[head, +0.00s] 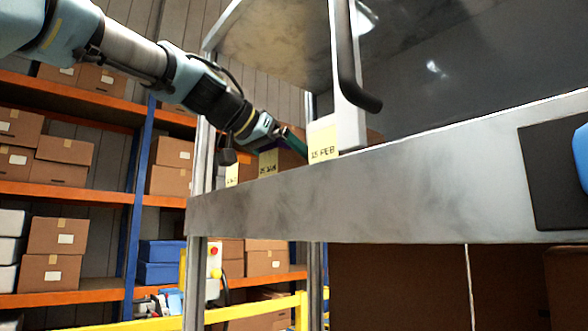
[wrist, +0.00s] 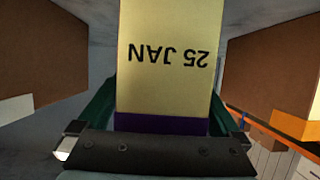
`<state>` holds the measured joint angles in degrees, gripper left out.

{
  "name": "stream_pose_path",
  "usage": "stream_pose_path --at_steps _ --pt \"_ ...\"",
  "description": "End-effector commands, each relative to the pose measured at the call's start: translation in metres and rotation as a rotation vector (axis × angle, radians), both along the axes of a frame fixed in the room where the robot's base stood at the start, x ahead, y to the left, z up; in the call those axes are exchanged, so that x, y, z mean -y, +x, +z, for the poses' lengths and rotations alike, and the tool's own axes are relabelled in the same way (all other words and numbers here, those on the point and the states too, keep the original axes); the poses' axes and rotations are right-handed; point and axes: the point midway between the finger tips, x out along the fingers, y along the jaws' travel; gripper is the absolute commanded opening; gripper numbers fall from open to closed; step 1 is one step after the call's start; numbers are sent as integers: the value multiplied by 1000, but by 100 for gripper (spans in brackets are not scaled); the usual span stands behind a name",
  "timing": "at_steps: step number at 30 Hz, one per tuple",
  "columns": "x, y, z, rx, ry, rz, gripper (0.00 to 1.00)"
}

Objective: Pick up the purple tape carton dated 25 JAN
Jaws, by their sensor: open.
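The purple tape carton dated 25 JAN (wrist: 160,125) fills the middle of the wrist view. Its large yellow label reads 25 JAN upside down, with a purple strip of the carton showing below. My gripper (wrist: 163,90) is open, with one green finger on each side of the carton. I cannot tell whether either finger touches it. In the head view my gripper (head: 291,138) reaches in over the shelf among the labelled cartons. A yellow label (head: 268,163) shows just below it, its print too small to read surely; the carton's body is mostly hidden there.
A carton labelled 15 FEB (head: 323,143) stands to the right, by the metal shelf (head: 330,195) and its upright. Another yellow label (head: 231,174) is to the left. In the wrist view brown boxes flank the carton, left (wrist: 50,50) and right (wrist: 270,50).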

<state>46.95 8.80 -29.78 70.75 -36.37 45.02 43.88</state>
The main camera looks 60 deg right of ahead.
Motion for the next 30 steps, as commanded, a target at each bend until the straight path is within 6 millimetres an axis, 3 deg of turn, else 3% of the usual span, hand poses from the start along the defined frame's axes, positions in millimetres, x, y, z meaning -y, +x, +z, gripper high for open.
stream_pose_path --at_steps 3,30 --pt "0 0 0 0 0 0 99" --pt "-1 1 0 0 0 1 0"
